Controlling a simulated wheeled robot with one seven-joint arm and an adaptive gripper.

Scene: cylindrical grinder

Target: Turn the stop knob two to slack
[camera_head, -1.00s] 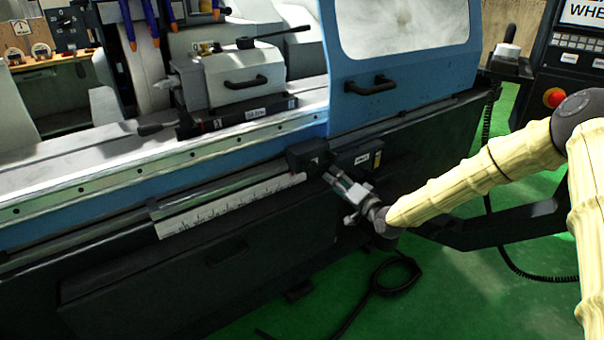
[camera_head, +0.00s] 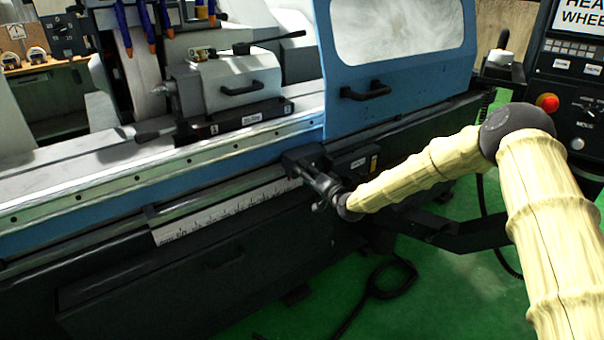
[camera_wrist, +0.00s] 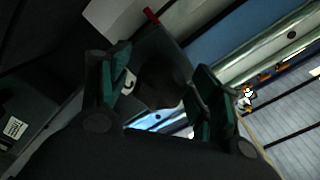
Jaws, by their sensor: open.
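My gripper (camera_head: 318,182) is at the dark stop block (camera_head: 300,156) on the rail along the front of the grinder. In the wrist view, my gripper (camera_wrist: 160,98) is open, with one green-padded finger on each side of a dark round knob (camera_wrist: 163,78). I cannot tell whether either finger touches the knob. A small pale mark, too small to read, shows beside the left finger. In the head view the knob is hidden behind my gripper, and its turn position cannot be told.
A white scale strip (camera_head: 222,210) runs left of the block below the rail. The blue sliding door (camera_head: 395,75) stands above. A control panel with a red button (camera_head: 547,103) is at the right.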

